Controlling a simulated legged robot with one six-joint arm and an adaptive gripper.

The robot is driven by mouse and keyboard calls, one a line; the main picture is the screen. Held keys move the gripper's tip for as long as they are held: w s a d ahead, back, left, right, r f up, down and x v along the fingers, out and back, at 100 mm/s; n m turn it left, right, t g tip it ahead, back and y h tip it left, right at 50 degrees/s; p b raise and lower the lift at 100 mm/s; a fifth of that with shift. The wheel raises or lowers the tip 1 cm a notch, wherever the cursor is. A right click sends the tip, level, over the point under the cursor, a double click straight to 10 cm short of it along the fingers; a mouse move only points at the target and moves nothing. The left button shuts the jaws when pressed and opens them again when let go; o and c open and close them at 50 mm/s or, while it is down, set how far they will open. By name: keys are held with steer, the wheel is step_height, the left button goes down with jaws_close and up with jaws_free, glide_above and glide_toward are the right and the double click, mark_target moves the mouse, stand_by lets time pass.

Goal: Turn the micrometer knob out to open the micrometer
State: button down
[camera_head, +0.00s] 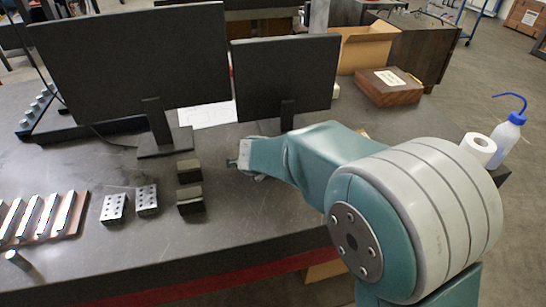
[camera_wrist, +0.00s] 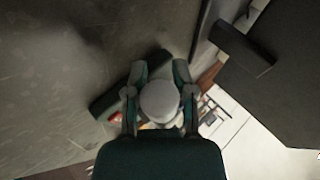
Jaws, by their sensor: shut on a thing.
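My gripper (camera_wrist: 159,72) is shut on a round, light grey knob (camera_wrist: 160,101), with one finger on each side of it in the wrist view. The knob faces the camera and hides most of what lies behind it. A dark green body (camera_wrist: 112,100), which looks like part of the micrometer or its stand, slants behind the fingers. In the head view my gripper (camera_head: 246,158) is low over the dark table, in front of the smaller monitor. My own arm and wrist cover most of the micrometer there. How far it is open cannot be seen.
The smaller monitor (camera_head: 285,80) and its foot stand close behind my gripper. A larger monitor (camera_head: 135,62) is to the left. Dark blocks (camera_head: 190,200) and drilled metal blocks (camera_head: 114,208) lie left on the table (camera_head: 235,222). A paper roll (camera_head: 479,149) and wash bottle (camera_head: 509,139) are right.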

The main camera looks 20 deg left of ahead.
steer(key=g+h, duration=0.1)
steer(key=g, duration=0.2)
steer(key=shift+s+d+f+n+h, duration=0.1)
steer(key=shift+d+n+h, duration=0.2)
steer(key=shift+n+h, duration=0.1)
steer(key=g, duration=0.1)
steer(key=g+h, duration=0.1)
steer(key=shift+s+d+n+g, duration=0.1)
steer(key=shift+s+n+g, duration=0.05)
steer(key=shift+n+g, duration=0.15)
steer(key=shift+g+h, duration=0.4)
steer(key=shift+r, duration=0.2)
steer(key=shift+g, duration=0.3)
steer(key=g+h, duration=0.1)
steer(key=n+g+h, duration=0.1)
steer(key=shift+s+d+f+g, duration=0.15)
steer(key=shift+s+g, duration=0.1)
steer(key=shift+g, duration=0.15)
steer(key=shift+s+d+n+g+h, duration=0.1)
steer(key=shift+s+n+g+h, duration=0.05)
steer(key=shift+g+h, duration=0.35)
steer(key=shift+s+n+g+h, duration=0.1)
steer(key=shift+n+g+h, duration=0.05)
steer(key=shift+g+h, duration=0.3)
steer(key=shift+g, duration=0.25)
